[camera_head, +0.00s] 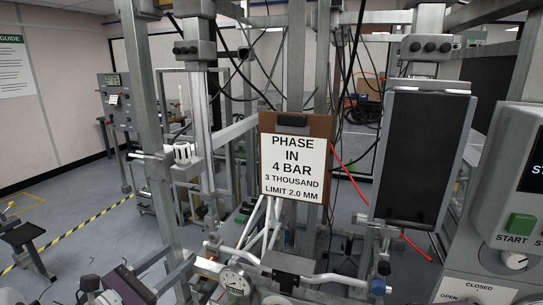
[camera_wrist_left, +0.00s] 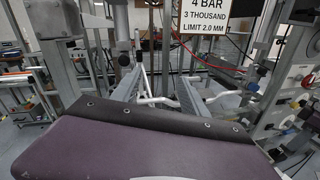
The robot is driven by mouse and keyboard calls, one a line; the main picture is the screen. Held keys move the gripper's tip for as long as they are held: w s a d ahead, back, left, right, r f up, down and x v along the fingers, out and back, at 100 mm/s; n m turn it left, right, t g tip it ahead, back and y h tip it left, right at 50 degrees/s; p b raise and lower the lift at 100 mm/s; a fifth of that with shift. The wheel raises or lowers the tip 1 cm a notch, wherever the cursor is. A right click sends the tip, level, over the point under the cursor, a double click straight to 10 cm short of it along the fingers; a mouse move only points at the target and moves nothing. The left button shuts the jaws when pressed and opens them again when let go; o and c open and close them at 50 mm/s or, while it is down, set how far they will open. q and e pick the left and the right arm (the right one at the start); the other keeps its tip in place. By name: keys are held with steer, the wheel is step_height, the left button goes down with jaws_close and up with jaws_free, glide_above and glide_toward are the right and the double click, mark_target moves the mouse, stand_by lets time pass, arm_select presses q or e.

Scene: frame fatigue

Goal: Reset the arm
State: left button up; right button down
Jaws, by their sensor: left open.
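My left gripper (camera_head: 178,257) is at the lower left of the head view, its dark and purple body at the bottom edge. Its two grey fingers are apart, with nothing seen between them. In the left wrist view the open gripper (camera_wrist_left: 161,77) points toward the test rig, and its purple housing fills the bottom. White tubes (camera_head: 268,222) of a frame stand in the rig beyond the fingers. A dial gauge (camera_head: 235,282) sits right of the fingers in the head view. My right gripper is out of view. I cannot tell which rig part might be called an arm.
A clipboard sign (camera_head: 293,168) hangs mid-rig, above the tubes. A black panel (camera_head: 424,158) hangs to its right. A control box with a green START button (camera_head: 520,224) stands at the right edge. Steel posts (camera_head: 146,110) crowd the reach. Open floor (camera_head: 75,215) lies left.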

arm_select(q)
steer(key=s+d+f+m+g+h+p, duration=0.15)
steer(key=s+d+f+m+g, duration=0.25)
steer(key=s+d+m+g, duration=0.45)
steer(key=s+d+f+m+g+h+p, duration=0.15)
steer(key=s+d+f+m+g, duration=0.3)
steer(key=d, duration=0.75)
steer(key=s+a+f+m+g+y, duration=0.5)
steer(key=s+f+m+y, duration=0.15)
steer(key=s+f, duration=0.2)
steer(key=w+a+f+m+t+y, duration=0.2)
steer(key=w+a+m+y, duration=0.3)
steer(key=a, duration=0.5)
steer(key=w+m+t, duration=0.1)
steer(key=m, duration=0.1)
steer(key=shift+a+f+m+t, duration=0.25)
steer(key=shift+f+m+t, duration=0.05)
steer(key=shift+f+m, duration=0.05)
